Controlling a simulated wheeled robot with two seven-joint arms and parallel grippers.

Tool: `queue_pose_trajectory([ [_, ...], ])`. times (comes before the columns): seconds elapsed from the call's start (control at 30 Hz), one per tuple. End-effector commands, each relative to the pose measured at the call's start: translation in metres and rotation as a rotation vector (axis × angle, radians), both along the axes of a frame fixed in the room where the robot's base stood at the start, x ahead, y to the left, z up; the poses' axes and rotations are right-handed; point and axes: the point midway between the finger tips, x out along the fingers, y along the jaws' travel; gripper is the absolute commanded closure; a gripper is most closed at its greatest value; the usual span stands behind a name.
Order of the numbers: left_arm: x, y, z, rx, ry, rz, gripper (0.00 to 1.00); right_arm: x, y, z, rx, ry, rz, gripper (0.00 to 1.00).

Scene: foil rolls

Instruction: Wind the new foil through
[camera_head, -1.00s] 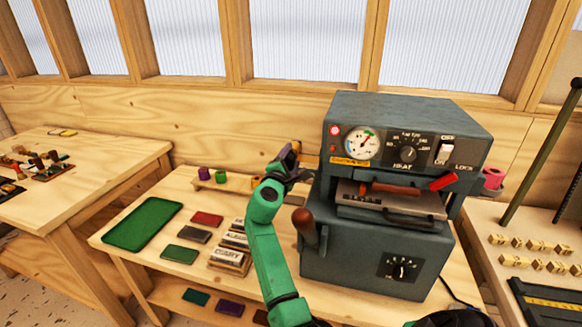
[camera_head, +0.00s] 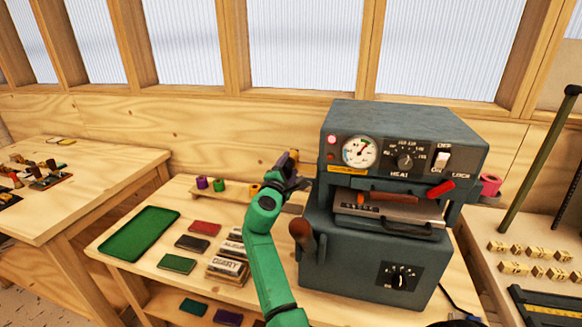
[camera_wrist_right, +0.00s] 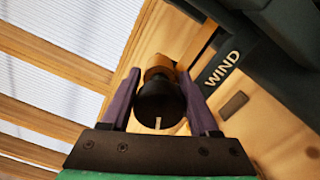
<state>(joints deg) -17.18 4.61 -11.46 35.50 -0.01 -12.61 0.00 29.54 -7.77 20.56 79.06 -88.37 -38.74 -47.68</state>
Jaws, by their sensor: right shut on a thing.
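The grey foil press (camera_head: 395,150) stands on the bench. In the right wrist view, my right gripper (camera_wrist_right: 160,92) has its purple fingers on both sides of a round black knob (camera_wrist_right: 158,100) with a pale mark, shut on it. A gold foil roll (camera_wrist_right: 158,73) shows just behind the knob, and a gold strip (camera_wrist_right: 197,45) runs from it toward the press beside the word WIND (camera_wrist_right: 222,68). In the head view, my right gripper (camera_head: 290,172) is at the press's left side; its fingers and the knob are hard to make out there. My left gripper is not in view.
A rack holds purple (camera_head: 202,182), green (camera_head: 219,184) and gold (camera_head: 254,189) rolls. A green tray (camera_head: 139,234), coloured blocks and a book stack (camera_head: 228,262) lie left of my right arm. The press's brown lever handle (camera_head: 301,227) is close to the arm.

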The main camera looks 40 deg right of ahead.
Motion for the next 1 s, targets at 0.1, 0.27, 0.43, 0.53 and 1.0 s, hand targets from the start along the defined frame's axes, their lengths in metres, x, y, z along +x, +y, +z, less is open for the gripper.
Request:
queue_pose_trajectory([
  [0.1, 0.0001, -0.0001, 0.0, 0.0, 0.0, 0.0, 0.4, 0.004, 0.0048, -0.0007, 0.006, -0.005, 0.017, 0.94],
  [0.27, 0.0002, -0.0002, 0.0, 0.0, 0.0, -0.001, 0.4, 0.0041, 0.005, -0.0009, 0.006, -0.005, 0.017, 0.31],
  [0.43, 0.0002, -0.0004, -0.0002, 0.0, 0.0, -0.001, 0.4, 0.0038, 0.0047, -0.0033, 0.008, 0.0, 0.015, 0.09],
  [0.53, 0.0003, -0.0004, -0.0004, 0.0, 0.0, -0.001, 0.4, 0.0035, 0.0046, -0.0049, 0.01, 0.002, 0.014, 0.09],
  [1.0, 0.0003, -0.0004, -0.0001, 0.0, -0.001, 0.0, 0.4, 0.0014, 0.0053, -0.0042, 0.008, 0.002, 0.011, 0.09],
])
